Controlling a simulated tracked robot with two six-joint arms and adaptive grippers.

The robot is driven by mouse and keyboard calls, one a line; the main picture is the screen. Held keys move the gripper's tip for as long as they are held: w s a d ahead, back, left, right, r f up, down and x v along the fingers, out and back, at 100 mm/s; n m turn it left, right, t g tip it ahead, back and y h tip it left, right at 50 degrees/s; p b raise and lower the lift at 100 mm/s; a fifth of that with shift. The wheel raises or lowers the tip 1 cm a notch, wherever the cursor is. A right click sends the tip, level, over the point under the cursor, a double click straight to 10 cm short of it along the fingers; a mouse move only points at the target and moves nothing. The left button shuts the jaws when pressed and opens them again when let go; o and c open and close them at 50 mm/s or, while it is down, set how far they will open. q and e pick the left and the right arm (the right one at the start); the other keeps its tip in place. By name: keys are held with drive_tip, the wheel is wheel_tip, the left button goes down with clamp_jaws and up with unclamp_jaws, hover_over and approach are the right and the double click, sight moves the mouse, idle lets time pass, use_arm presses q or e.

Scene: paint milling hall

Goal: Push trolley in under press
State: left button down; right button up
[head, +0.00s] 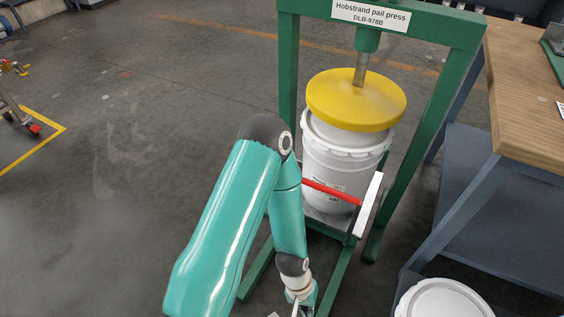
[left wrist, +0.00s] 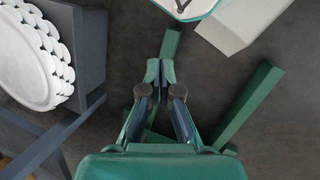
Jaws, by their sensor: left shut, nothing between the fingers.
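The green pail press (head: 459,82) has a yellow round plate (head: 356,99) on its ram. A white lidded pail (head: 343,165) stands beneath the plate, between the uprights, on a low pale platform (head: 325,219) that I take for the trolley. A red bar (head: 331,191) crosses in front of the pail and ends at a white panel (head: 369,205). My left gripper (head: 299,308) is low in front of the press, partly cut off by the lower edge. In the left wrist view my left gripper (left wrist: 160,72) is shut and empty, over green floor members. My right gripper is out of view.
A wood-topped bench (head: 530,110) with blue-grey legs stands right of the press. Another white lidded pail (head: 444,301) is at the lower right; a white pail also shows in the left wrist view (left wrist: 30,62). Open floor lies left of the press.

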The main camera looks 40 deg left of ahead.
use_arm(q)
drive_tip(key=w+a+r+m+t+h+p, duration=0.1)
drive_tip(key=w+a+r+m+t, duration=0.35)
drive_tip(key=a+m, duration=0.6)
drive_tip(key=w+a+r+m+t+h+p, duration=0.1)
drive_tip(key=a+r+m+t+h, duration=0.1)
drive_tip(key=a+r+m+t, duration=0.65)
drive_tip(key=w+a+r+m+t+h+p, duration=0.1)
drive_tip(key=w+a+r+m+t, duration=0.35)
drive_tip(key=a+m, duration=0.8)
drive_tip(key=w+r+n+g+b, duration=0.1)
drive_tip(key=w+n+b, duration=0.1)
drive_tip(key=w, duration=0.9)
drive_tip(key=shift+d+b, duration=0.45)
drive_tip(key=shift+b, duration=0.2)
drive_tip(key=shift+n, duration=0.25)
